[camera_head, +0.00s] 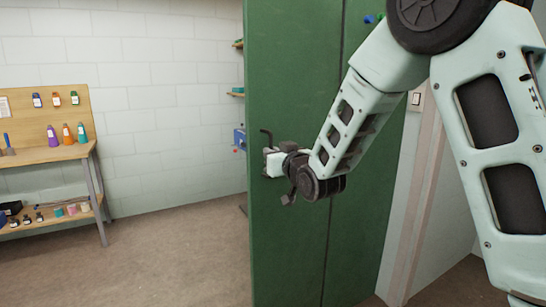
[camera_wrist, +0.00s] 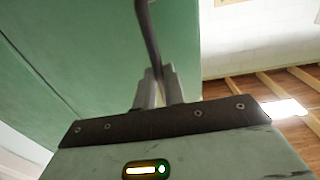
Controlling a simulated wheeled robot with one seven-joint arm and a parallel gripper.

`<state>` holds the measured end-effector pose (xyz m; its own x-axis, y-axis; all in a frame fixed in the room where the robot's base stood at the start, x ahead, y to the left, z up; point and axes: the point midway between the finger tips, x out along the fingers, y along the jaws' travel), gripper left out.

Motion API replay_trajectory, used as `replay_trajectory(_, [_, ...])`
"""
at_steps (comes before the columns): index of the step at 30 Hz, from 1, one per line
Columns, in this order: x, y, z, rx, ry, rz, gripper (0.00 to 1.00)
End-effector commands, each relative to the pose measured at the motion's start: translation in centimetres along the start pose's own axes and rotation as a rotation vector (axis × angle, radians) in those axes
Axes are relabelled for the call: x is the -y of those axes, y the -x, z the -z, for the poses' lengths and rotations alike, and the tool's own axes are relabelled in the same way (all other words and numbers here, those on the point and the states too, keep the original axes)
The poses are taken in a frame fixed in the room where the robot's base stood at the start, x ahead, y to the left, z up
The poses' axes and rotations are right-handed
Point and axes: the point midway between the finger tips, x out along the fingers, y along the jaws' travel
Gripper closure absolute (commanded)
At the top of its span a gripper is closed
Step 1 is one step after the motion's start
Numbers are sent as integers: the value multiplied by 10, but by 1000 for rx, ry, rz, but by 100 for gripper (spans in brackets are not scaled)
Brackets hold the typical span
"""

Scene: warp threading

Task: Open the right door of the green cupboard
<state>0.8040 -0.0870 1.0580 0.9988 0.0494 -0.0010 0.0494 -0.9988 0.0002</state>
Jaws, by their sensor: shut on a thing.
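The green cupboard (camera_head: 375,235) fills the middle of the head view. A tall green panel (camera_head: 290,70) carries a dark bent handle (camera_head: 266,138) near its left edge. A dark vertical seam divides this panel from the green surface to its right. My gripper (camera_head: 268,158) is at the handle. In the wrist view, the fingers of my gripper (camera_wrist: 159,86) are closed together around the lower end of the dark handle bar (camera_wrist: 148,35), beside the green surface (camera_wrist: 80,60). The fingers partly hide the handle. I cannot tell how far the door stands open.
A wooden workbench (camera_head: 45,155) with bottles stands at the far left. Small shelves (camera_head: 238,92) and a blue object (camera_head: 240,138) show just past the panel's left edge. The floor (camera_head: 170,250) between bench and cupboard is clear. A light switch (camera_head: 416,99) is on the right.

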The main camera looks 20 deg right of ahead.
Motion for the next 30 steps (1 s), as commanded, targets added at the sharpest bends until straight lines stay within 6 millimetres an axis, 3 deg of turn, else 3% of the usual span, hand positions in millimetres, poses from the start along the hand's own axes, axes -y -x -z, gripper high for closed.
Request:
replay_trajectory(1, [-14,-1,2,-4,-2,-31,100])
replay_trajectory(11, [-14,-1,2,-5,-2,-31,100])
replay_trajectory(12, [-14,-1,2,-5,-2,-31,84])
replay_trajectory(14, [-14,-1,2,-5,-2,-31,68])
replay_trajectory(30, [-10,-1,2,-3,-1,-21,68])
